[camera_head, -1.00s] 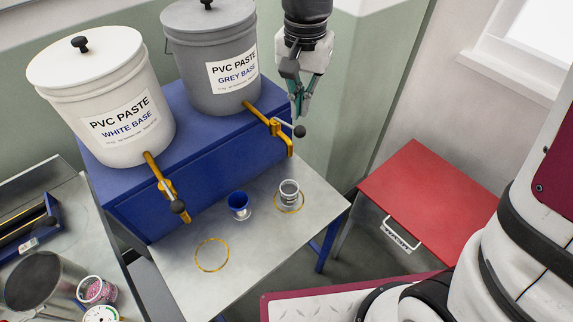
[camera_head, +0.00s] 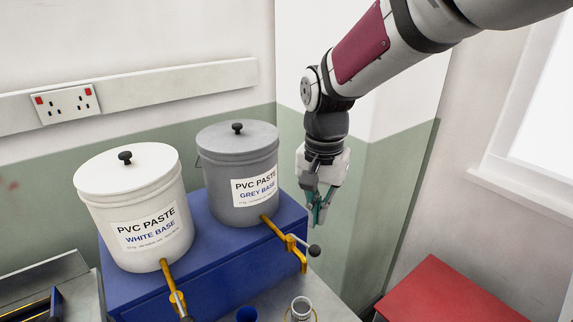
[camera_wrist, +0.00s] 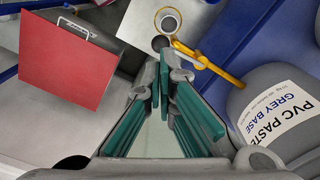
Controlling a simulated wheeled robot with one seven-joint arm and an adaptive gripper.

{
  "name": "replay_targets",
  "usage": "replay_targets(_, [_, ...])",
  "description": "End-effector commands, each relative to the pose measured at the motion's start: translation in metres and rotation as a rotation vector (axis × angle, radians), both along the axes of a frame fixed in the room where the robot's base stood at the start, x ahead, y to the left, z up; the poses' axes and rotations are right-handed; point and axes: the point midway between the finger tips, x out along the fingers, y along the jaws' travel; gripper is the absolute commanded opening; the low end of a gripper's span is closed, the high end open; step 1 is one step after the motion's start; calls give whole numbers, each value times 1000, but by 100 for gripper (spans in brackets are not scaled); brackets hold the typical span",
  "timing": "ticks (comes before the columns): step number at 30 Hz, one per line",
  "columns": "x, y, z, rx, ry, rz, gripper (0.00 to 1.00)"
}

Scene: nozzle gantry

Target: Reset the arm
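My gripper (camera_head: 317,220) is raised in the air beside the grey paste bucket (camera_head: 238,180), above and right of its tap (camera_head: 290,243). It points down. In the wrist view its teal finger pads (camera_wrist: 160,82) come together at the tips, with nothing seen between them. My arm reaches in from the upper right. A small clear cup with grey contents (camera_head: 301,306) stands on the metal bench below the grey tap, apart from my gripper. The cup also shows in the wrist view (camera_wrist: 169,23), within a yellow ring.
A white paste bucket (camera_head: 140,215) stands on the blue stand (camera_head: 205,262), left of the grey one, with its own yellow tap (camera_head: 172,290). A blue cup (camera_head: 247,315) shows at the lower edge. A red-topped surface (camera_head: 440,290) lies at the lower right. Walls stand behind.

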Motion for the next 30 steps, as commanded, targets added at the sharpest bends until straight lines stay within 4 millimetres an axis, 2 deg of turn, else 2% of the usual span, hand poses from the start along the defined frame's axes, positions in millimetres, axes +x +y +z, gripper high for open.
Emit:
replay_targets(5, [-13,-18,24,8,-59,43,0])
replay_targets(9, [-38,-42,50,8,-141,115,0])
replay_targets(15, [-80,-73,75,-11,-262,225,0])
replay_targets(24, [-141,-106,84,-74,-421,376,0])
replay_targets(30, [-161,-113,81,-107,-473,432,0])
